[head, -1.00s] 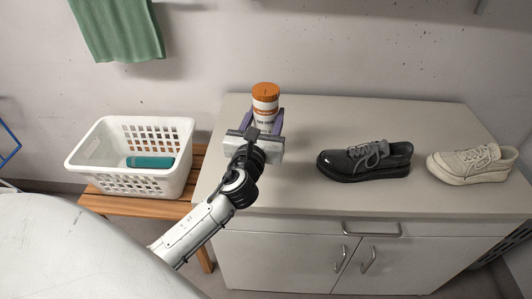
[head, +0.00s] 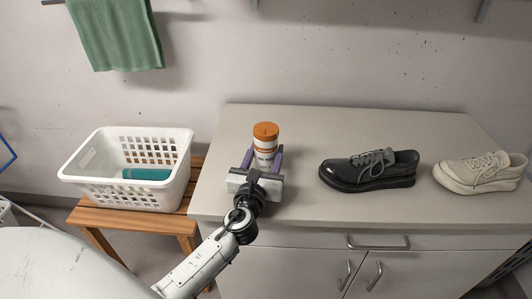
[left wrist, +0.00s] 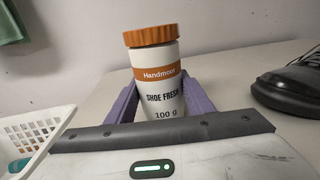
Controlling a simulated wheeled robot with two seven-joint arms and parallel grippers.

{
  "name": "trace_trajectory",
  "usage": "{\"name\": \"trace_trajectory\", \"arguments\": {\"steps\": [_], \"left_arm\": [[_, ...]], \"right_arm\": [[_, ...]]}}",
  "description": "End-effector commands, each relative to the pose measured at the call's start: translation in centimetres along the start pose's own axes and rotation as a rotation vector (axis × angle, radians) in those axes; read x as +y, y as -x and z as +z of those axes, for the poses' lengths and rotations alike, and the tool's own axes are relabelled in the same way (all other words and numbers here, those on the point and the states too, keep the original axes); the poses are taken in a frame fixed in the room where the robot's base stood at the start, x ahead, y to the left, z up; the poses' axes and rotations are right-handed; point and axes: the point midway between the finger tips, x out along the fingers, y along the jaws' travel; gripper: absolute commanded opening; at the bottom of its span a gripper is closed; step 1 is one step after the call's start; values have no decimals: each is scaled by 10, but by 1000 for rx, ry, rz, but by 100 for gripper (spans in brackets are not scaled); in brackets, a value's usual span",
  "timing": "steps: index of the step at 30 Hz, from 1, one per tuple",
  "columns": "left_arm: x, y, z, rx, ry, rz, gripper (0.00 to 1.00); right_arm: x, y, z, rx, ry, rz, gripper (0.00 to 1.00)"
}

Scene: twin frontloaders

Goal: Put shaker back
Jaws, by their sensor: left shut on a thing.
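The shaker (head: 265,146) is a white cylinder with an orange lid and an orange band, labelled "SHOE FRESH" in the left wrist view (left wrist: 162,85). It stands upright at the left part of the cabinet top (head: 310,125). My left gripper (head: 264,160) is shut on the shaker, with a purple finger on each side of its lower body. The shaker's base is hidden behind the gripper, so I cannot tell if it touches the top. My right gripper is not in view.
A black shoe (head: 368,170) and a cream shoe (head: 480,173) stand to the right on the cabinet top. A white basket (head: 120,190) with a teal item (head: 146,174) sits on a wooden bench (head: 150,221) at left. A green towel (head: 115,35) hangs on the wall.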

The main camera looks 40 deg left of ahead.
Motion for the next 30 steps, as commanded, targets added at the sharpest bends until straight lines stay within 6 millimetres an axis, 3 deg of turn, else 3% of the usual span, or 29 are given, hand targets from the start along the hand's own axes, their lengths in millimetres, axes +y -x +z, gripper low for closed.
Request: {"name": "trace_trajectory", "arguments": {"steps": [2,3,6,17,20,30], "left_arm": [[0,0,-3,-1,-1,0,22],[0,0,-3,0,0,0,52],[0,0,-2,0,0,0,66],[0,2,2,0,0,0,66],[0,15,-1,2,0,-2,66],[0,87,-2,3,1,-1,66]], "right_arm": [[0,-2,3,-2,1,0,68],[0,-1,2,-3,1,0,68],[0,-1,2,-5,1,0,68],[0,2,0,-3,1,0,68],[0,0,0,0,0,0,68],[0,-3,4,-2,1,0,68]]}}
